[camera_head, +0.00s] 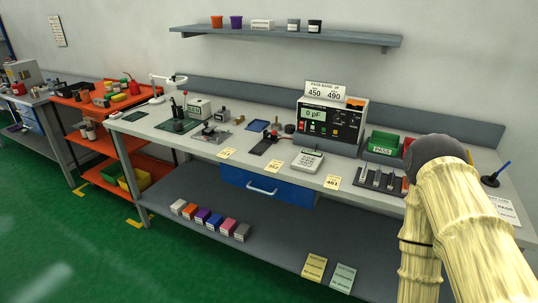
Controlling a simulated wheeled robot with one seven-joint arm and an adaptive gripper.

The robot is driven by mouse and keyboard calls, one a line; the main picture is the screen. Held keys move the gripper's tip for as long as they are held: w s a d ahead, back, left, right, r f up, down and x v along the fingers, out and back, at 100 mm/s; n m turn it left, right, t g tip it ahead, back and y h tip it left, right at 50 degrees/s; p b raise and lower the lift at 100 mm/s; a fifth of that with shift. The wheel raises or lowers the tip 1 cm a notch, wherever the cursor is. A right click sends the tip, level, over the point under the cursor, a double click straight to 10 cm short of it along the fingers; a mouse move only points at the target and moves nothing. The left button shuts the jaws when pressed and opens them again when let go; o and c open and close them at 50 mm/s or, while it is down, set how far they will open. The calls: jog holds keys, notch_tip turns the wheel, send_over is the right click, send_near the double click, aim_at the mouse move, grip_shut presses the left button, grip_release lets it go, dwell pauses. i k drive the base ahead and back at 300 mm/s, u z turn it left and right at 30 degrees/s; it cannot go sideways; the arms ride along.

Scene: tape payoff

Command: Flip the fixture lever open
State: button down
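A small dark fixture (258,147) with a red part sits on the bench, left of the capacitance meter (331,119) that reads "0 pF". A small dark upright piece stands at its back. It is too small to tell which part is the lever, or how the lever stands. My arm fills the right side of the picture, in pale yellow covers with a dark grey joint at the top. My gripper does not show, and no part of my arm is near the fixture.
A white calculator (307,160) lies right of the fixture. A green PASS bin (382,143) and a dark slotted tray (382,180) are farther right. A soldering station (199,109) stands at the left. A shelf (285,36) hangs above the grey bench (235,138).

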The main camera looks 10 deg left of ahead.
aim_at(273, 132)
jog(key=k, duration=0.85)
jog(key=u, duration=0.35)
jog(key=i, duration=0.45)
jog(key=u, duration=0.6)
jog(key=i, duration=0.75)
jog(key=z, duration=0.75)
jog(key=i, duration=0.75)
jog(key=z, duration=0.7)
